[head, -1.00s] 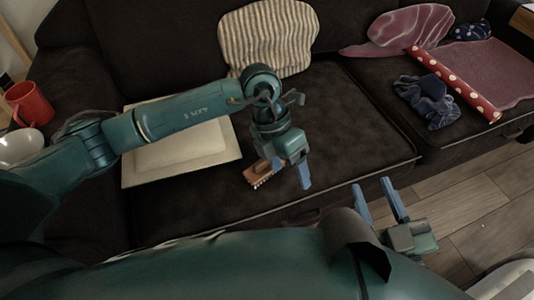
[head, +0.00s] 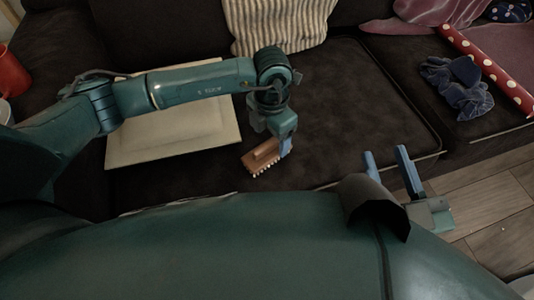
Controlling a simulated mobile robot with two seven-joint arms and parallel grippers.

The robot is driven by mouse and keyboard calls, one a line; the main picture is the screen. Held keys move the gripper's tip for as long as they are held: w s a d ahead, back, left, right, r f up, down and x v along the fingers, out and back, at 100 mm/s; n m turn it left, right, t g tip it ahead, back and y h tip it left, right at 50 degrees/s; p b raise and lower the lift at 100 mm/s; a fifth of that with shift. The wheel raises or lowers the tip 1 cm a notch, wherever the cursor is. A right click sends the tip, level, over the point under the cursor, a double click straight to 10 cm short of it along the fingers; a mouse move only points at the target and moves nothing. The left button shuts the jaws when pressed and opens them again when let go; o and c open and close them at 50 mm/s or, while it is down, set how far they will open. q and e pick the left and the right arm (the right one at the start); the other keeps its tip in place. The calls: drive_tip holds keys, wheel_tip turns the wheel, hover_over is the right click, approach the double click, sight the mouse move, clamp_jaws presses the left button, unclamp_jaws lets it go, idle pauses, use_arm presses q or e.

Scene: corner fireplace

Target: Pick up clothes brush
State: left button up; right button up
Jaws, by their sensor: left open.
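The clothes brush (head: 260,158), wooden with pale bristles, lies on the dark sofa seat near its front edge. My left gripper (head: 284,149) is open, pointing down right beside the brush's right end. One blue finger shows; the other is hidden, and I cannot tell whether a finger touches the brush. My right gripper (head: 389,170) is at the lower right, in front of the sofa, with its two blue fingers apart and nothing between them.
A cream cushion or board (head: 172,137) lies on the seat left of the brush. A striped pillow (head: 278,24) leans on the backrest. A dark blue cloth (head: 456,86) and a red dotted roll (head: 487,70) lie at right. The seat right of the brush is clear.

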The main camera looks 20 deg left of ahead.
sight(271, 141)
use_arm(q)
drive_tip(key=f, duration=0.1)
drive_tip(key=f+b, duration=0.1)
drive_tip(key=f, duration=0.1)
drive_tip(key=f+b, duration=0.1)
drive_tip(key=f, duration=0.1)
drive_tip(key=shift+s+d, duration=0.1)
drive_tip(key=shift+s, duration=0.15)
drive_tip(key=c, duration=1.2)
drive_tip(key=shift+r, duration=0.4)
wheel_tip(271, 141, up, 9)
drive_tip(key=p, duration=0.3)
drive_tip(key=shift+f, duration=0.2)
drive_tip(key=shift+r+p, duration=0.25)
drive_tip(key=shift+p, duration=0.05)
drive_tip(key=shift+r, duration=0.1)
drive_tip(key=o, duration=0.6)
drive_tip(key=shift+c, duration=0.2)
drive_tip(key=c, duration=0.3)
use_arm(e)
drive_tip(key=shift+d, duration=0.15)
